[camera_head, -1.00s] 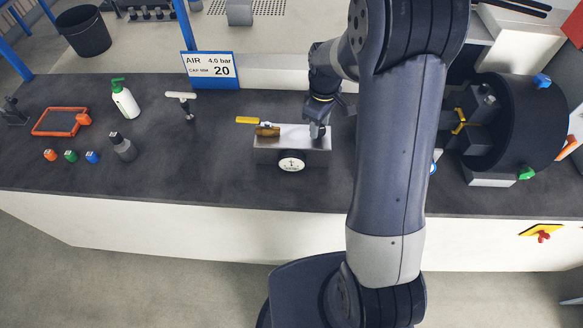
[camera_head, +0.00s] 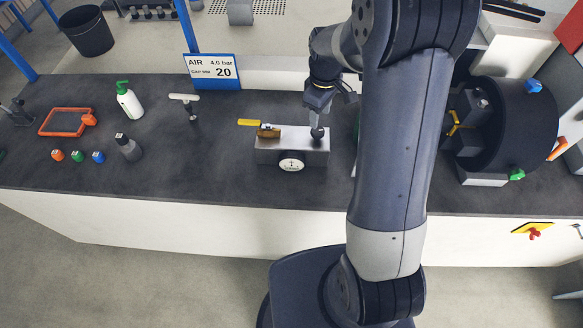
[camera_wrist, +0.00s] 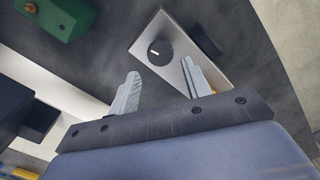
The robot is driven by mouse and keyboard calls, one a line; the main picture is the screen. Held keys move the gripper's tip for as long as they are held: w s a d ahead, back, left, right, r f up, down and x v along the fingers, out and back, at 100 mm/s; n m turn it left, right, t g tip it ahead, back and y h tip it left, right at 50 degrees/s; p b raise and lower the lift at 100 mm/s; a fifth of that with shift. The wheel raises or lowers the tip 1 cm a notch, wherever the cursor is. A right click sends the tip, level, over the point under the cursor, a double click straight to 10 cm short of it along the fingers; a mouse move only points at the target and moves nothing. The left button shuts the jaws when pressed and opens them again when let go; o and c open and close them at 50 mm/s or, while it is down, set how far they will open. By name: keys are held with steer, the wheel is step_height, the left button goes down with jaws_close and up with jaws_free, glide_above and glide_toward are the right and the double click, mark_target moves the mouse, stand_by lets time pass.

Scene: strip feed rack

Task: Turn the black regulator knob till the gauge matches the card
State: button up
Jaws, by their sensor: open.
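The black regulator knob (camera_wrist: 159,52) with a white pointer mark sits on the silver top of the regulator block (camera_wrist: 178,28) in the wrist view. In the head view the knob (camera_head: 317,133) shows at the right of the block. The white round gauge (camera_head: 291,165) is on the block's front; its needle is too small to read. The card (camera_head: 212,71) reads "AIR 4.0 bar" and "CAP MM 20". My gripper (camera_wrist: 162,84) is open, its fingers apart with nothing between them. In the head view my gripper (camera_head: 319,102) is above the knob, apart from it.
A brass-coloured part (camera_head: 268,132) and a yellow lever (camera_head: 249,122) are at the block's left. A large black drum (camera_head: 510,125) stands at the right.

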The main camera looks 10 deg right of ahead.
steer(key=shift+o, duration=0.9)
step_height(320, 180, up, 6)
steer(key=p, duration=0.4)
steer(key=shift+f, duration=0.1)
step_height(320, 180, down, 9)
steer(key=b, duration=0.6)
